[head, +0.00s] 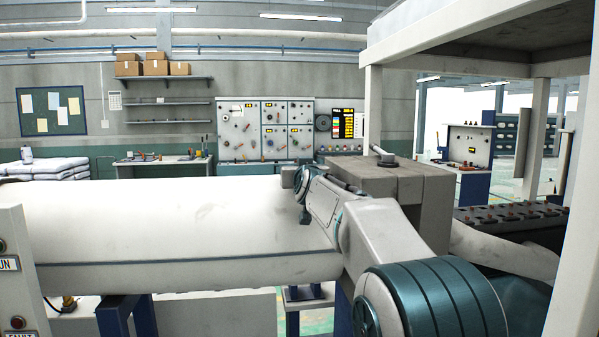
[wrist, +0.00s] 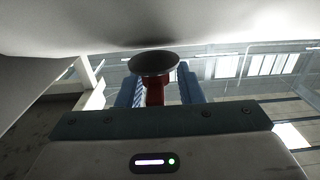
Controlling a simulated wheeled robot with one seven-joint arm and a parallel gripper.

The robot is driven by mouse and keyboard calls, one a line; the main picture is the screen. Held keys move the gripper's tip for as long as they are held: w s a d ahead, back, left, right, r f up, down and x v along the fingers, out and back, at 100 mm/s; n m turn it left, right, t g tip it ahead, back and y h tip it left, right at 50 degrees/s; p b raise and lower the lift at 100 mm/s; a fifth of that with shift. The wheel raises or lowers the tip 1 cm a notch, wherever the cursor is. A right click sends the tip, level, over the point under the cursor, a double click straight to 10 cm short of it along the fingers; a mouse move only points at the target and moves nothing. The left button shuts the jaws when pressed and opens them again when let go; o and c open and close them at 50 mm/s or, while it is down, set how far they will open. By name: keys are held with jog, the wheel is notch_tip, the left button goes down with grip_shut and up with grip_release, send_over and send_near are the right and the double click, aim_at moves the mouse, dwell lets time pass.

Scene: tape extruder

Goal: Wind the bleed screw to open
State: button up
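A small grey screw-like fitting with a slanted bar (head: 387,159) stands on top of a grey block (head: 400,182), right of my gripper. I cannot tell which of these is the bleed screw.
The white barrel cover (head: 170,225) fills the left middle and looms close above the fingers in the wrist view. A white post and canopy (head: 372,110) stand at the right. A dark bed with several bolts (head: 510,213) lies right of the block.

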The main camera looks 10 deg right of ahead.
jog(key=shift+f, duration=0.1)
jog(key=s, duration=1.4)
jog(key=s+f+g+p, duration=0.3)
jog(key=s+f+g, duration=0.4)
jog(key=s+f, duration=0.7)
jog(key=s+d+f+g+p, duration=0.1)
jog(key=s+f+g+p, duration=0.2)
jog(key=s+f+g, duration=0.5)
jog(key=s+f, duration=0.6)
jog(key=s, duration=0.3)
jog(key=shift+s+d, duration=0.3)
jog(key=shift+r, duration=0.1)
